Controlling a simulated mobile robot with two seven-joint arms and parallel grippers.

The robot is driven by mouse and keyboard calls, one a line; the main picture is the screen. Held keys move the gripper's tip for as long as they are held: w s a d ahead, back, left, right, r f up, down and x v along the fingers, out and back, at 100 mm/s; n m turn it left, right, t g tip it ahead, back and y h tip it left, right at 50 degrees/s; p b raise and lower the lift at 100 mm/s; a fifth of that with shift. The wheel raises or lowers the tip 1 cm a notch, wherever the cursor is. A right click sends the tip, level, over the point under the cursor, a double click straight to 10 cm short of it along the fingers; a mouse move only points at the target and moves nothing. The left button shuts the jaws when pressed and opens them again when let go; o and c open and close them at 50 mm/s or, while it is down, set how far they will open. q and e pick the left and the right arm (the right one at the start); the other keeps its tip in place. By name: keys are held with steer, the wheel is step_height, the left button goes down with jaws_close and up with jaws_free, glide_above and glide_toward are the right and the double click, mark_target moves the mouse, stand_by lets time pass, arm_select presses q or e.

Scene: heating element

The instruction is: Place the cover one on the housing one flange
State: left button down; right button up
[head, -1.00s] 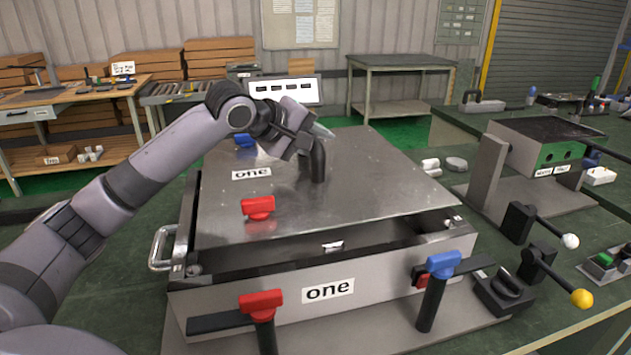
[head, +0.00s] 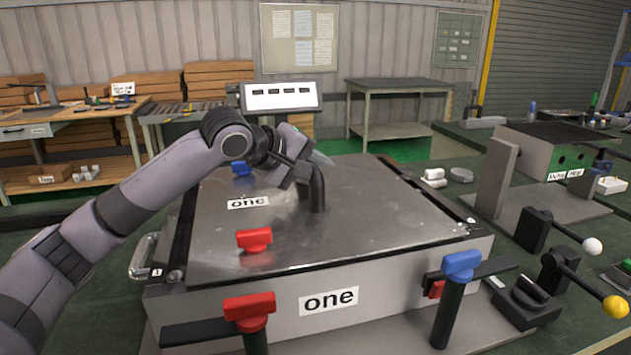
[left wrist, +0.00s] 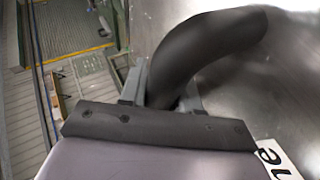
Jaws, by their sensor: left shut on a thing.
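The cover one (head: 350,235) is a flat grey metal plate with a "one" label, a red knob (head: 254,240) and a blue knob (head: 242,168) on it. A dark curved handle (head: 317,190) stands up from its middle. My left gripper (head: 304,170) is shut on this handle, which also shows in the left wrist view (left wrist: 205,50). The housing one (head: 395,290) is the grey box with a "one" label beneath. The cover lies level at the top of the housing, with no clear gap at the front edge; full contact cannot be told. My right gripper is not in view.
A red-handled clamp (head: 250,308) and a blue-handled clamp (head: 462,265) stand at the housing's front. A side handle (head: 143,258) sticks out left. Levers with a white knob (head: 592,246) and a yellow knob (head: 615,306) stand at the right, near a green-fronted box (head: 560,155).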

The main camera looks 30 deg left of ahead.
arm_select(q)
steer(key=shift+r, duration=0.15)
steer(key=c, duration=0.8)
jaws_free()
steer(key=shift+s+f, duration=0.1)
steer(key=shift+f, duration=0.2)
steer(key=shift+r, duration=0.1)
steer(key=b+v, duration=0.1)
steer(key=v, duration=1.1)
